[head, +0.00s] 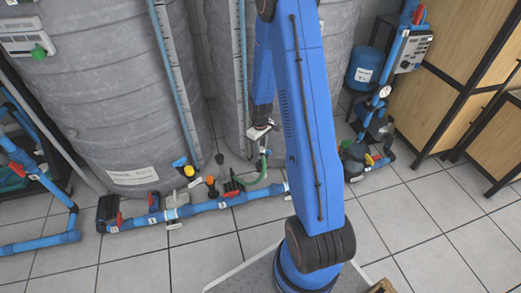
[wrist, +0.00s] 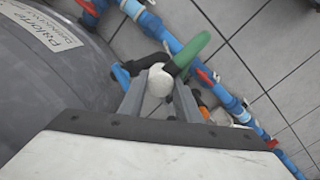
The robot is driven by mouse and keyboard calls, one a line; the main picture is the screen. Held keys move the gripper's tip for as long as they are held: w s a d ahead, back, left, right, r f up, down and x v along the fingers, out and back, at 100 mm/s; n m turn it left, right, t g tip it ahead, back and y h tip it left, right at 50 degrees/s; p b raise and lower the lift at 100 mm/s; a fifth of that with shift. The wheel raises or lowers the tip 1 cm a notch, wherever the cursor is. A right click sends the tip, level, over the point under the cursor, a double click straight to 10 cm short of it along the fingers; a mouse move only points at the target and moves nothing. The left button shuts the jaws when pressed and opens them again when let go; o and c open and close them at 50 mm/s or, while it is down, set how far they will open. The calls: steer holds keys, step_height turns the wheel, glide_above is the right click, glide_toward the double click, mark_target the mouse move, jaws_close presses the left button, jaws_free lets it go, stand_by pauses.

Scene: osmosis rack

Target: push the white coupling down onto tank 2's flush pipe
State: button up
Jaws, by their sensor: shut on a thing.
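My gripper (wrist: 160,92) is shut on the white coupling (wrist: 159,81), which shows as a pale rounded end between the two grey fingers in the wrist view. A green hose (wrist: 194,50) and a dark bent piece lie just beyond the coupling; whether they join it I cannot tell. In the head view my gripper (head: 260,133) is low in front of the tanks, above the curved green hose (head: 258,178). The coupling is too small to make out there. I cannot tell which pipe is tank 2's flush pipe, or whether the coupling touches it.
Large grey tanks (head: 105,85) stand close behind the gripper. A blue pipe run (head: 205,207) with red-handled valves crosses the floor in front. A blue vessel (head: 366,68) and a pump stand at the right, beside wooden cabinets (head: 425,90). The tiled floor in front is mostly clear.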

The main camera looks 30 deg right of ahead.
mark_target(260, 163)
steer(key=shift+f, duration=2.85)
steer(key=shift+f, duration=0.4)
steer(key=o, duration=1.1)
steer(key=shift+c, duration=0.2)
step_height(260, 163, up, 17)
steer(key=shift+r, duration=0.2)
